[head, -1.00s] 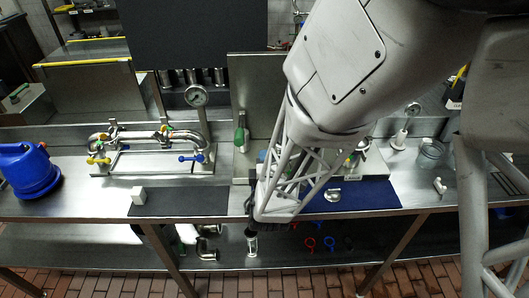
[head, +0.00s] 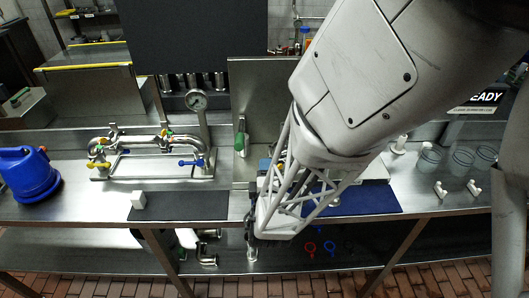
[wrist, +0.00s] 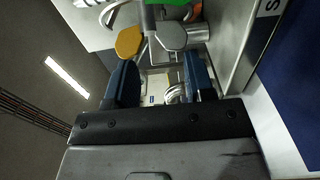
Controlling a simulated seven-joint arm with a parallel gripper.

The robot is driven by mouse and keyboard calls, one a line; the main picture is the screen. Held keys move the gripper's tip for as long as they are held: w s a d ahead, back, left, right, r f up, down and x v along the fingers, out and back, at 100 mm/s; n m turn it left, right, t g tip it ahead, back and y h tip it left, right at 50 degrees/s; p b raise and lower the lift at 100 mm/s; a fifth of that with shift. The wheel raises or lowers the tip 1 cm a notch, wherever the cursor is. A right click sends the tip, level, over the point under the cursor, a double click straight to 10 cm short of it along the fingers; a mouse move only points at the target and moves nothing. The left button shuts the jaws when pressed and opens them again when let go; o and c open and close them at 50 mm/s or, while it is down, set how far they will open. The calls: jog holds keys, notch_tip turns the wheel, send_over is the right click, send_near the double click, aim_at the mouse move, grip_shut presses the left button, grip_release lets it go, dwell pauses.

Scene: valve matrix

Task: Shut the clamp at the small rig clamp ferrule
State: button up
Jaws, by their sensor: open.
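My gripper (wrist: 160,64) is open, its two dark blue fingers apart with none of the rig's parts clearly gripped between them. In the wrist view an orange oval tab (wrist: 129,41) and a grey oval tab (wrist: 171,36) lie just beyond the fingertips, beside a metal cylinder (wrist: 196,32). A green part (wrist: 183,4) shows at the top edge. I cannot tell which of these parts belongs to the clamp ferrule. In the head view my arm hides most of the small rig, and the gripper (head: 250,217) shows only in part near the bench's front edge.
The larger pipe rig with its gauge (head: 196,101) stands on the left of the bench. A blue mat (head: 375,202) lies right of my arm. Glass jars (head: 459,161) stand at the right. A blue jug (head: 28,173) is at far left. An upright metal panel (head: 262,95) stands behind.

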jog(key=shift+s, duration=2.45)
jog(key=shift+c, duration=0.5)
jog(key=shift+c, duration=1.1)
jog(key=w+a+m+g+h, duration=0.1)
jog(key=m+h, duration=0.5)
jog(key=m, duration=0.7)
jog(key=w+a+m+g+h, duration=0.1)
jog(key=a+m+g+h, duration=0.3)
jog(key=m, duration=1)
jog(key=shift+w+a+r+h, duration=0.3)
jog(key=shift+a+r+h, duration=0.25)
jog(key=shift+h, duration=0.85)
jog(key=shift+w, duration=0.1)
